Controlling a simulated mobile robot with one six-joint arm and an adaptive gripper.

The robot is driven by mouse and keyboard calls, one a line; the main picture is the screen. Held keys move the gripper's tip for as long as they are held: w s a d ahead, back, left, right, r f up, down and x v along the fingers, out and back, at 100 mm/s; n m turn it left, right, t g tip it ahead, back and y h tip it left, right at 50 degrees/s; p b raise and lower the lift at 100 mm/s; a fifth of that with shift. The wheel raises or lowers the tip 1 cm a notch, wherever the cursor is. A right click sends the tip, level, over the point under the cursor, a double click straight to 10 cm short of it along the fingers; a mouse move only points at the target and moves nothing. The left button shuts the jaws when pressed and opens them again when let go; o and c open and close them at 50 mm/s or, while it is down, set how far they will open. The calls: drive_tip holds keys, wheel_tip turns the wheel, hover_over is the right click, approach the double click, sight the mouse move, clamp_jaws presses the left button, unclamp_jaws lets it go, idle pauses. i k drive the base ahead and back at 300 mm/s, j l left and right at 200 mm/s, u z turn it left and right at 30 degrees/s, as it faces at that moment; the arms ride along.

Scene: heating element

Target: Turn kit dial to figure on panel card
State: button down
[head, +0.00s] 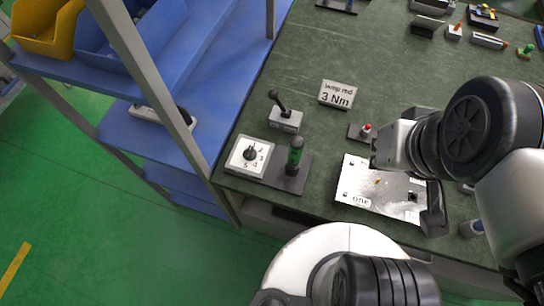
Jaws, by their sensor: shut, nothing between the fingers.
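A white square dial plate (262,145) with black figures sits at the table's front left corner, to the left of a green-handled tool. Its dark round knob (249,154) is in the middle; which figure it points to is too small to tell. A pale card (338,94) stands behind and to the right, marked "3 Nm" below a line of text that is hard to read. My arm's pale wrist end is over the right part of the table, well right of the dial and apart from it. My gripper's fingers do not show.
The green-handled tool (295,155) stands upright on a dark base. A grey block with a black lever (285,120) is behind it. A silver plate (375,187) marked "ONE" lies to the right. A blue shelf (175,85) borders the table's left side.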

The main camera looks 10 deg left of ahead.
sight(250, 154)
drive_tip(key=u, duration=0.95)
drive_tip(key=l+z, duration=0.1)
drive_tip(key=z, duration=0.3)
drive_tip(key=l+z, duration=0.1)
drive_tip(key=z, duration=0.3)
drive_tip(key=j+u, duration=0.35)
drive_tip(key=i+j+u, duration=0.15)
drive_tip(key=u, duration=0.2)
drive_tip(key=j, duration=0.1)
